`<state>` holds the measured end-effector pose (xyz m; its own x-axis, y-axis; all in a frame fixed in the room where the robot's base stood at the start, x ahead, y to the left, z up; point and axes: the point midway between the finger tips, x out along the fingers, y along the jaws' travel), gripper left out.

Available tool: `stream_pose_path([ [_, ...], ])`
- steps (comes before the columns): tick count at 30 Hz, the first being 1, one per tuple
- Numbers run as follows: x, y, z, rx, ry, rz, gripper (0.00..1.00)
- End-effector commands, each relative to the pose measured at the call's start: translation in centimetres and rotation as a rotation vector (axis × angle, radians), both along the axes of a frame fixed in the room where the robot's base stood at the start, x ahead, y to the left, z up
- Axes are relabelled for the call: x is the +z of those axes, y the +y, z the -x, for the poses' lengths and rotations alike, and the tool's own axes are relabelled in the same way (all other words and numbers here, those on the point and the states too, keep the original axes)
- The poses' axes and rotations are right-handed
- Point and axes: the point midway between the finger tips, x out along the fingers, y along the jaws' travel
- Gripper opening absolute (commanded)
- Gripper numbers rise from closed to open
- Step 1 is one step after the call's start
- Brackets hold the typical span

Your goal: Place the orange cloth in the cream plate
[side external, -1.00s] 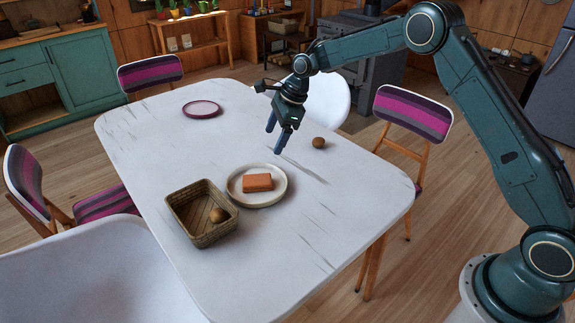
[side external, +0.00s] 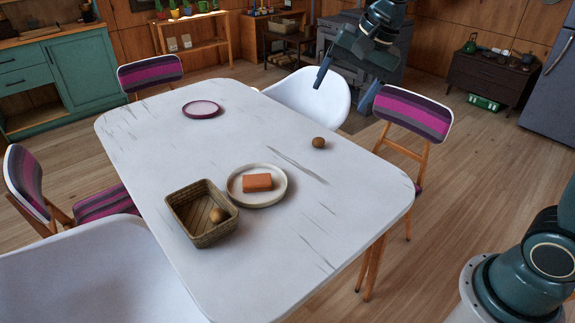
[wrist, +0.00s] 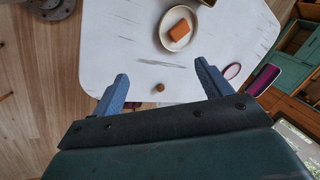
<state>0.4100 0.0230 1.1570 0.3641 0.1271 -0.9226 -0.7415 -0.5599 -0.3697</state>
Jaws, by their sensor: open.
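The orange cloth (side external: 257,182), a folded block, lies in the cream plate (side external: 264,202) near the middle of the white table. In the wrist view the cloth (wrist: 179,30) also rests inside the plate (wrist: 165,38), near the top. My gripper (side external: 350,80) is raised high beyond the table's back right edge, well apart from the cloth and plate. In the wrist view its two blue fingers (wrist: 160,84) are spread wide with nothing held between them.
A woven basket (side external: 184,214) holding a brown round item (side external: 218,215) stands left of the plate. Another brown ball (side external: 319,143) lies on the table's right side. A purple-rimmed plate (side external: 201,109) is farther back. Chairs surround the table (side external: 300,250).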

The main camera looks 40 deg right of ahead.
Motion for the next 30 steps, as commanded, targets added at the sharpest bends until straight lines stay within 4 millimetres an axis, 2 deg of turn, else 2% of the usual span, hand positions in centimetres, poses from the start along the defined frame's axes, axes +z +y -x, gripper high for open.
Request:
stream_pose_path([
  [1,0.6,-0.1,1.4,0.041,-0.015,0.025,0.78],
  [9,1.9,-0.6,8.5,0.287,-0.08,0.172,0.78],
  [14,1.9,-0.9,12.7,0.43,-0.11,0.261,0.78],
  [21,0.7,-1.6,18.5,0.64,-0.148,0.394,0.78],
  [25,-0.2,-1.9,20.9,0.736,-0.16,0.455,0.78],
  [30,-1.1,-2.2,22.7,0.811,-0.167,0.502,0.78],
])
